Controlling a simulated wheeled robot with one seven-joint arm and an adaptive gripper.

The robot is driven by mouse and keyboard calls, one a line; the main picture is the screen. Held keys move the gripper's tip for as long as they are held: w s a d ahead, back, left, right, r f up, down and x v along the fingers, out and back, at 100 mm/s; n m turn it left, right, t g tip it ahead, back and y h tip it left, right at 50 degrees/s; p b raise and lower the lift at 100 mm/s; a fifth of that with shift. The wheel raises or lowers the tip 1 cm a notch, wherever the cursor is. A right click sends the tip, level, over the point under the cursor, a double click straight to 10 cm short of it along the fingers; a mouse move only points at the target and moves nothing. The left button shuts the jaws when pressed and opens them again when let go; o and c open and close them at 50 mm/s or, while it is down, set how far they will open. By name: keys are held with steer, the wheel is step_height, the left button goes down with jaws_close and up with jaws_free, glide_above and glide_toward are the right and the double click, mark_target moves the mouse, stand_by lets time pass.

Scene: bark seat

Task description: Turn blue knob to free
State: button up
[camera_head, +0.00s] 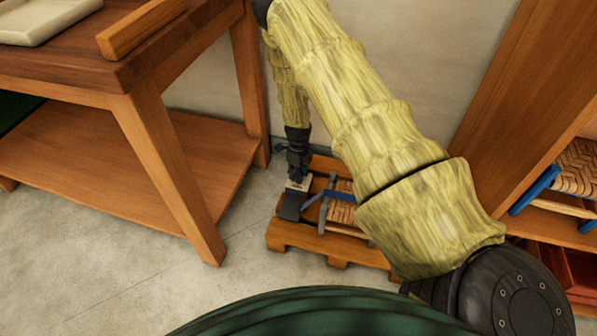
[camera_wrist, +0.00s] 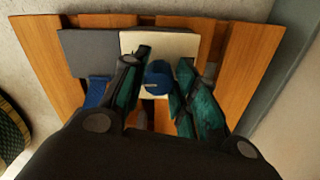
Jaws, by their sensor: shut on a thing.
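The blue knob (camera_wrist: 158,77) is round and sits on a pale cream plate (camera_wrist: 132,43) in the wrist view. My gripper (camera_wrist: 160,78) has its two dark green fingers on either side of the knob and is shut on it. A light mark shows on the knob's top. In the head view my gripper (camera_head: 297,172) points down at the cream plate (camera_head: 300,184), with the knob hidden there. A dark grey block (camera_wrist: 88,52) lies beside the plate. Any lettering for the knob's positions cannot be made out.
A wooden pallet (camera_head: 292,235) on the floor bears the plate and a small seat with woven bark (camera_head: 341,211). A wooden workbench (camera_head: 188,190) stands close on the left. A wooden shelf unit (camera_head: 510,120) stands on the right. The wall is close behind.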

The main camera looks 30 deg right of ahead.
steer(key=n+p, duration=0.3)
steer(key=n, duration=0.1)
steer(key=shift+r+p, duration=0.25)
steer(key=shift+p, duration=0.1)
steer(key=n+p, duration=0.3)
steer(key=n, duration=0.2)
steer(key=shift+s+a+f, duration=0.1)
steer(key=shift+s, duration=0.05)
steer(key=n+p, duration=0.2)
steer(key=n, duration=0.3)
steer(key=n+p, duration=0.1)
steer(key=n, duration=0.3)
steer(key=shift+s+f, duration=0.1)
steer(key=shift+s, duration=0.05)
steer(key=n+p, duration=0.1)
steer(key=n, duration=0.7)
steer(key=shift+s+n, duration=0.1)
steer(key=shift+n, duration=0.2)
steer(key=n, duration=0.4)
steer(key=shift+d+p, duration=0.2)
steer(key=shift+p, duration=0.1)
steer(key=shift+d+n, duration=0.1)
steer(key=shift+n, duration=2.1)
